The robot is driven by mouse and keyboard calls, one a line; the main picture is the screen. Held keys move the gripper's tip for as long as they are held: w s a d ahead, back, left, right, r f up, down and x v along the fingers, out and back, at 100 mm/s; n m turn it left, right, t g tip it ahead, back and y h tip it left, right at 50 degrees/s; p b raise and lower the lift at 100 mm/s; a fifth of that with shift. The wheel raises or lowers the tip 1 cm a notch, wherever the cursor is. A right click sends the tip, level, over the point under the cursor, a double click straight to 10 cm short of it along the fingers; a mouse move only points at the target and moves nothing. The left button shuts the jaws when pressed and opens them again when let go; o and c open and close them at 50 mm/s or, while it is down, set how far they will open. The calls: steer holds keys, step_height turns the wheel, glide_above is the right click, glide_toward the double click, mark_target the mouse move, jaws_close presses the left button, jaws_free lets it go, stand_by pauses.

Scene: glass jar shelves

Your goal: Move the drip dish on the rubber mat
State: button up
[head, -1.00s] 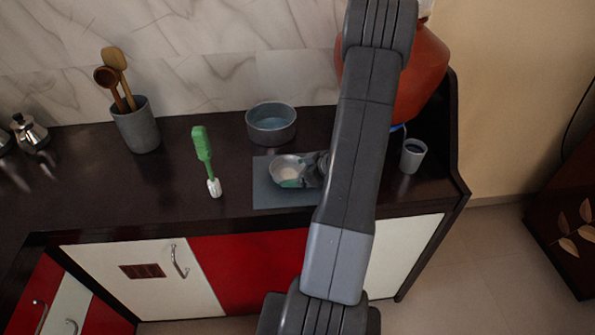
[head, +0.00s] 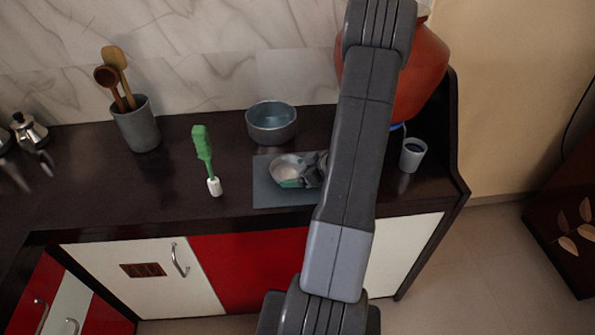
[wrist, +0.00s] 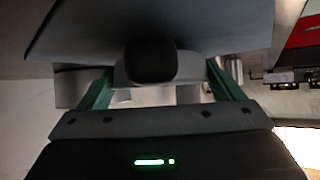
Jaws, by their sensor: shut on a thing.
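The drip dish (head: 287,168) is a small, shallow, pale metallic dish. In the head view it is over the grey rubber mat (head: 266,196); I cannot tell whether it rests on the mat or is slightly above it. My gripper (head: 301,182) is shut on the dish at its right side, with a green fingertip showing against the dish. My arm hides part of the gripper and the mat's right part. In the wrist view, the green fingers of my gripper (wrist: 161,84) stand on either side of a dark rounded part, below a large grey surface.
A grey round pan (head: 271,124) stands just behind the mat. A green-handled brush (head: 205,160) lies to the left, beyond it a utensil crock (head: 137,126). A grey cup (head: 412,156) and a terracotta pot (head: 421,75) are at right. Counter between brush and mat is clear.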

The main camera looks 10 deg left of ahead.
steer(key=shift+f+b, duration=0.3)
steer(key=shift+f, duration=0.2)
stand_by(0.3)
steer(key=o, duration=1.5)
steer(key=shift+d, duration=0.1)
steer(key=shift+c, duration=0.5)
steer(key=shift+d+r, duration=0.1)
steer(key=shift+r, duration=0.1)
steer(key=shift+p+v, duration=3.45)
steer(key=shift+v, duration=0.5)
steer(key=shift+s+d, duration=0.1)
steer(key=shift+d, duration=0.05)
steer(key=v, duration=1.3)
steer(key=shift+d, duration=0.25)
steer(key=shift+s+r, duration=0.1)
steer(key=shift+s, duration=0.05)
